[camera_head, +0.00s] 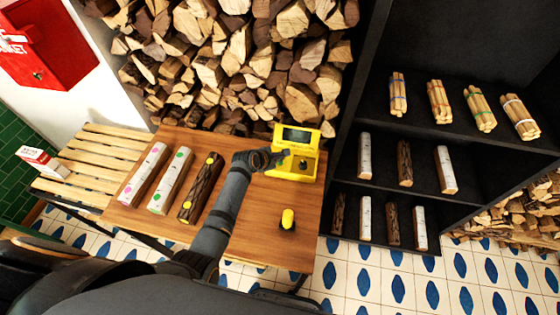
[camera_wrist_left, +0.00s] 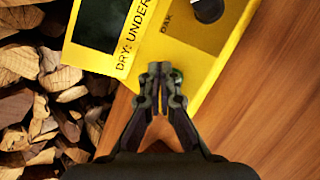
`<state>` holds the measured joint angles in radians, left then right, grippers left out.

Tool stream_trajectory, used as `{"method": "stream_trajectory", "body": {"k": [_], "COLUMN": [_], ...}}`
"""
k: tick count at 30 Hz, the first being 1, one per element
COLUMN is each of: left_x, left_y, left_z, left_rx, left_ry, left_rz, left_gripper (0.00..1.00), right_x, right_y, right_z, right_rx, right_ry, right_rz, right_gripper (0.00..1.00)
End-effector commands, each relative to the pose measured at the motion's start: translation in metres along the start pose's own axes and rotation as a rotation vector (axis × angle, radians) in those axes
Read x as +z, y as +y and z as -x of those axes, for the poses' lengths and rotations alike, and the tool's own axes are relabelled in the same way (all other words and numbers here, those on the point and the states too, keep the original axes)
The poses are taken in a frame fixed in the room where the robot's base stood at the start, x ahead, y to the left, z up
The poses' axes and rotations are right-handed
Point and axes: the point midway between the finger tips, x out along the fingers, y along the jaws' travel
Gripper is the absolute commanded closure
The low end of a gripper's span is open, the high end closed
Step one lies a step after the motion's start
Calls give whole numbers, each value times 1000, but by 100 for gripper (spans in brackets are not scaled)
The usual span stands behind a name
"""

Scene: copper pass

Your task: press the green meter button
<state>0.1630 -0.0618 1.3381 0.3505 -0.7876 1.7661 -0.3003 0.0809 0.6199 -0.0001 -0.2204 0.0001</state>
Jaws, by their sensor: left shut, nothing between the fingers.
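The yellow meter (camera_head: 297,175) stands at the back right of the wooden table, its dark screen (camera_head: 297,135) tilted up. In the left wrist view the meter (camera_wrist_left: 205,78) fills the upper middle, with printed lettering and a dark round part. My left gripper (camera_head: 281,158) is shut and empty at the meter's left side. In the left wrist view its closed fingertips (camera_wrist_left: 160,70) are over the meter's near edge. A sliver of the green button (camera_wrist_left: 179,75) shows just beside the fingertips; the rest is hidden behind them. I cannot tell whether they touch. My right gripper is not in view.
Two pale logs and a dark log (camera_head: 202,188) with coloured dots lie left of my left arm on the table (camera_head: 255,235). A small yellow-topped object (camera_head: 288,219) stands in front of the meter. Stacked firewood (camera_head: 240,60) is behind; a black shelf (camera_head: 400,115) stands right.

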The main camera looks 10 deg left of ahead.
Motion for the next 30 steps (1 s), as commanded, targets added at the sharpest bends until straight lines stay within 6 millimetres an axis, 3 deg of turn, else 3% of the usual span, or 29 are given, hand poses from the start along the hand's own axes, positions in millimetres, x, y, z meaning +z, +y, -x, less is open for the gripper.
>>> {"method": "stream_trajectory", "body": {"k": [30], "left_x": [-5], "left_y": [-5], "left_z": [-6], "left_rx": [0], "left_ry": [0], "left_rz": [0], "left_gripper": [100], "right_x": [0], "right_y": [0], "right_z": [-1], "right_rx": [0], "right_ry": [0], "right_rz": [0], "right_gripper": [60]}}
